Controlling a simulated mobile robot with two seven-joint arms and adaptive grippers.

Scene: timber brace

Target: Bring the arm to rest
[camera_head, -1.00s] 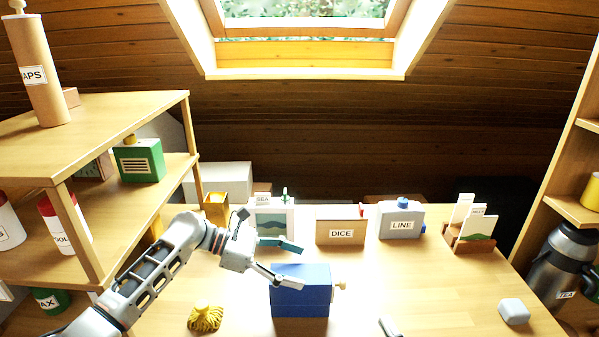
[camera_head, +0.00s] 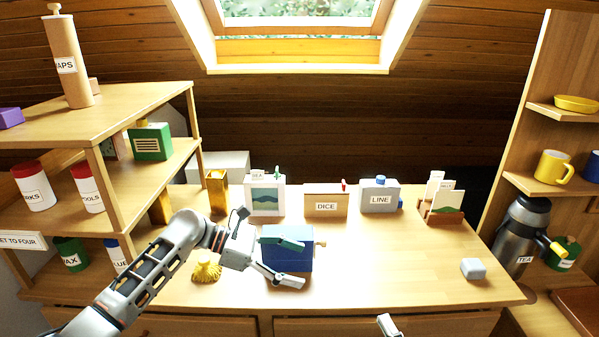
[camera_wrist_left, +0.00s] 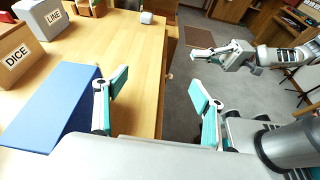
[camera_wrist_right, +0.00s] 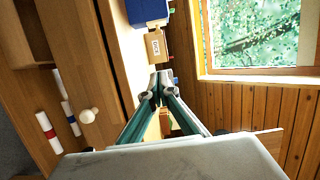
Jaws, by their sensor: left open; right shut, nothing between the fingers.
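My left gripper (camera_head: 296,264) is open and empty. In the head view it overlaps the front of a blue box (camera_head: 290,260) on the bench; I cannot tell the exact gap. The left wrist view shows the two fingers (camera_wrist_left: 160,85) wide apart, with the blue box (camera_wrist_left: 50,110) to their left and bare bench edge and floor between them. My right gripper (camera_head: 388,325) shows only as a tip at the bottom edge of the head view. In the right wrist view its fingertips (camera_wrist_right: 160,85) meet with nothing between them.
On the bench (camera_head: 400,270) stand a DICE box (camera_head: 326,206), a LINE box (camera_head: 380,198), a card holder (camera_head: 440,215), a yellow tufted thing (camera_head: 206,270) and a grey block (camera_head: 473,268). Shelves flank both sides; a TEA flask (camera_head: 518,235) stands right.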

